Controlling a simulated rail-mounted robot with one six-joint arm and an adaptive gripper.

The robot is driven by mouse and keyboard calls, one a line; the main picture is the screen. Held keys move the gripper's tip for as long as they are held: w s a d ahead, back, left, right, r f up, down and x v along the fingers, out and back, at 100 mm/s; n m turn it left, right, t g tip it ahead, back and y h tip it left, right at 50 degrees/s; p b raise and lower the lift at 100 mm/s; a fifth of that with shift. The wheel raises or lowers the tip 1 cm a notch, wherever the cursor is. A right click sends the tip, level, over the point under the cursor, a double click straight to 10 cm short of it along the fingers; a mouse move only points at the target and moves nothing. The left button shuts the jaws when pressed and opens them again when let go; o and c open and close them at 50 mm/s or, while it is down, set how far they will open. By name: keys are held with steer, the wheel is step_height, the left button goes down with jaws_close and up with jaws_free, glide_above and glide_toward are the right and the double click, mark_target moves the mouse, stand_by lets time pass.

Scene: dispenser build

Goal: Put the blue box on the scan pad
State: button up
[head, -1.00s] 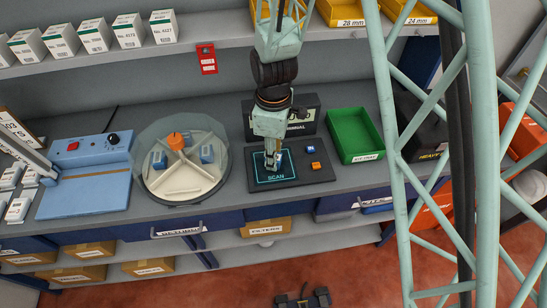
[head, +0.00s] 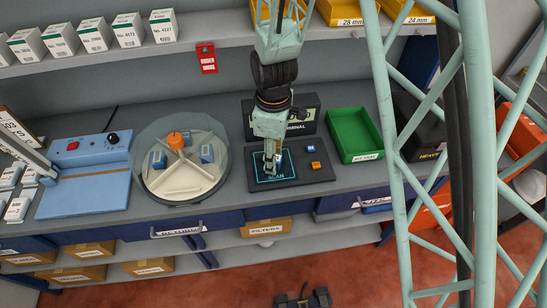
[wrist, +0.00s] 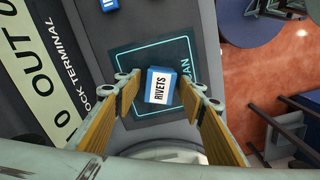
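The blue box (wrist: 162,86), with a white face reading RIVETS, sits over the outlined scan pad (wrist: 125,62) in the wrist view. The box lies between my gripper's two fingers (wrist: 160,92), with a visible gap on each side; the fingers stand apart. In the head view my gripper (head: 270,160) points down over the scan pad (head: 290,175) and hides most of the box. Whether the box's underside touches the pad is hard to tell.
A blue button (head: 311,149) and an orange button (head: 316,165) are right of the pad. A round divided carousel (head: 180,188) with several blue boxes stands to the left. A green bin (head: 355,135) stands to the right, and the terminal (head: 303,117) is behind.

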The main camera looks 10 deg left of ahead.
steer(key=shift+r, duration=0.2)
step_height(320, 180, up, 12)
steer(key=shift+p, duration=0.45)
stand_by(0.5)
